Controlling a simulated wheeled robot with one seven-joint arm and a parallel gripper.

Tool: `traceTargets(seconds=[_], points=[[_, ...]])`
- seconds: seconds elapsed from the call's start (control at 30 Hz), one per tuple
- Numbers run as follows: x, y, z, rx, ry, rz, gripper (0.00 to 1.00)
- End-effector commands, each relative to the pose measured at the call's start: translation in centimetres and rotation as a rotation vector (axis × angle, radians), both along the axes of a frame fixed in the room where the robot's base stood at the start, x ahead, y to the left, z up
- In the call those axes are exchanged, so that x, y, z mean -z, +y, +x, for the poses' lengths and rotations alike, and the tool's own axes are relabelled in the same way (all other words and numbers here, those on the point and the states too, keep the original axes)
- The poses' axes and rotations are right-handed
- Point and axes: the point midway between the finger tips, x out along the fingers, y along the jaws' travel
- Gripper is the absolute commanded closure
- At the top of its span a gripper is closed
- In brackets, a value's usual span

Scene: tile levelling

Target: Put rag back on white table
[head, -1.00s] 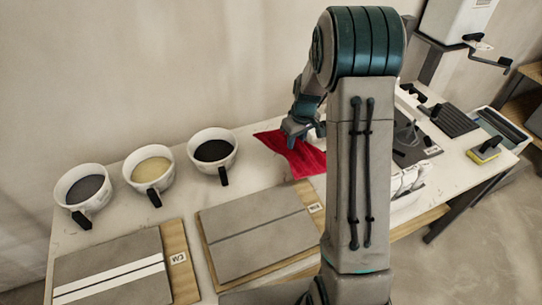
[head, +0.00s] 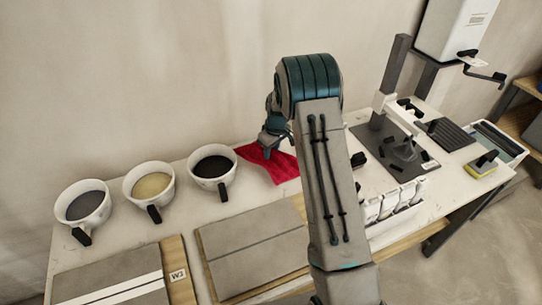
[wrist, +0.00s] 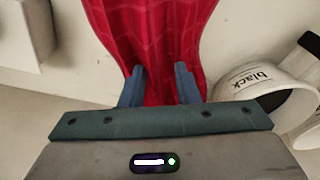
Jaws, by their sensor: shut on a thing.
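The red rag (head: 270,164) is at the back of the white table (head: 232,205), right of the bowls. It looks crumpled, and my arm hides part of its right side. My gripper (head: 274,141) is shut on the rag. In the wrist view the rag (wrist: 150,40) spreads out beyond the two blue fingers of my gripper (wrist: 160,75). I cannot tell whether the rag rests on the table or hangs just above it.
White bowls with dark (head: 213,172), cream (head: 150,186) and grey (head: 84,206) contents stand left of the rag. Tile boards (head: 250,250) lie in front. A dark plate with tools (head: 395,150), white packets (head: 390,202) and a yellow sponge float (head: 483,165) are on the right.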

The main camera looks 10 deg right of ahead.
Motion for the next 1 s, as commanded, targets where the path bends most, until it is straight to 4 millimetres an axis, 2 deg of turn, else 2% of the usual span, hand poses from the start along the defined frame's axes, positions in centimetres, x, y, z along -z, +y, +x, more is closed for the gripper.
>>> traceTargets(seconds=[0.17, 0.4, 0.8, 0.83, 0.9, 1.0], points=[[0.9, 0.2, 0.2, 0.002, 0.002, 0.001, 1.00], [3.9, 0.2, 0.1, 0.002, 0.002, 0.001, 1.00], [4.7, 0.2, 0.2, 0.002, -0.001, 0.001, 1.00], [4.5, 0.2, 0.2, 0.001, 0.000, 0.000, 0.63], [4.5, 0.2, 0.2, 0.002, 0.000, 0.000, 0.50], [4.5, 0.2, 0.1, 0.002, 0.000, 0.000, 0.50]])
